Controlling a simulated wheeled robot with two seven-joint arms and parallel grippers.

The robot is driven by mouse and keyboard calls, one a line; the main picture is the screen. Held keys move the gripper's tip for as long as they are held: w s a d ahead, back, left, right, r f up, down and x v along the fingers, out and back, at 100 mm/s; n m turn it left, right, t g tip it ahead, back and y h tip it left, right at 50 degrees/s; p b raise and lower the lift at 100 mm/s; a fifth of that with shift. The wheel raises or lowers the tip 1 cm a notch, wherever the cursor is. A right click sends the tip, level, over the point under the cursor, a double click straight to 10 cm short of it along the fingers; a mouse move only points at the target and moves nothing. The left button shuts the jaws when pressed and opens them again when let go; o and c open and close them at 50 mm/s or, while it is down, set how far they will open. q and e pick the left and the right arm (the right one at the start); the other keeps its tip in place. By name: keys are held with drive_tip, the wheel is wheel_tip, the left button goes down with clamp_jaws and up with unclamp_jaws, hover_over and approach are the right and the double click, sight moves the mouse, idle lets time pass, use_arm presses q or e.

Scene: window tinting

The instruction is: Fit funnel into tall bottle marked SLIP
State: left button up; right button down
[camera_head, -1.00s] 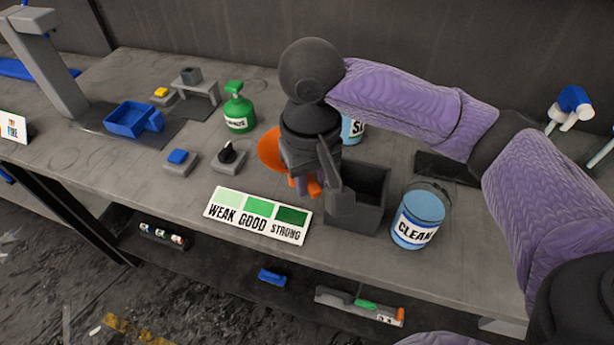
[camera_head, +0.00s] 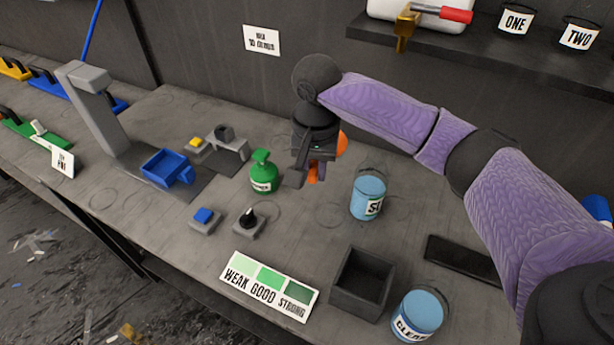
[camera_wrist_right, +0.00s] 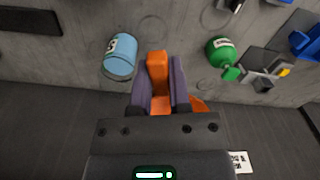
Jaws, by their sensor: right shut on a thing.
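My right gripper (camera_head: 315,170) is shut on the orange funnel (camera_head: 342,145), held above the back of the bench. Its wide part shows behind the fingers, and an orange end sticks out below them. In the right wrist view an orange part of the funnel (camera_wrist_right: 157,72) sits between the purple fingers (camera_wrist_right: 158,92). A light blue container (camera_head: 367,199) with a label starting "SL" stands upright to the right of the gripper, apart from the funnel. My left gripper is out of view.
A green bottle (camera_head: 262,174) stands close to the gripper's left. A shelf (camera_head: 470,62) overhangs at back right. The bench around the SL container is mostly clear.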

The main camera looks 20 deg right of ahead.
drive_tip(key=d+r+m+p, duration=0.1)
drive_tip(key=r+p, duration=0.1)
drive_tip(key=w+d+r+m+p, duration=0.1)
drive_tip(key=p, duration=0.1)
drive_tip(key=d+r+m+p, duration=0.1)
drive_tip(key=d+r+p, duration=0.1)
drive_tip(key=p, duration=0.1)
drive_tip(key=shift+w+d+r+m, duration=0.1)
drive_tip(key=shift+w+r+m, duration=0.2)
drive_tip(key=shift+w+m, duration=0.1)
use_arm(q)
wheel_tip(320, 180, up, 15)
drive_tip(key=p, duration=0.6)
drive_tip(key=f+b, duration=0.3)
drive_tip(key=b, duration=0.1)
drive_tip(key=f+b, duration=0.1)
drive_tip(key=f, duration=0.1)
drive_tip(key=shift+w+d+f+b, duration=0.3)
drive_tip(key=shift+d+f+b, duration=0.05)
drive_tip(key=shift+b, duration=0.05)
use_arm(e)
drive_tip(key=d+f+m, duration=0.2)
drive_tip(key=d+m, duration=0.2)
drive_tip(key=d, duration=0.2)
drive_tip(key=shift+f, duration=0.4)
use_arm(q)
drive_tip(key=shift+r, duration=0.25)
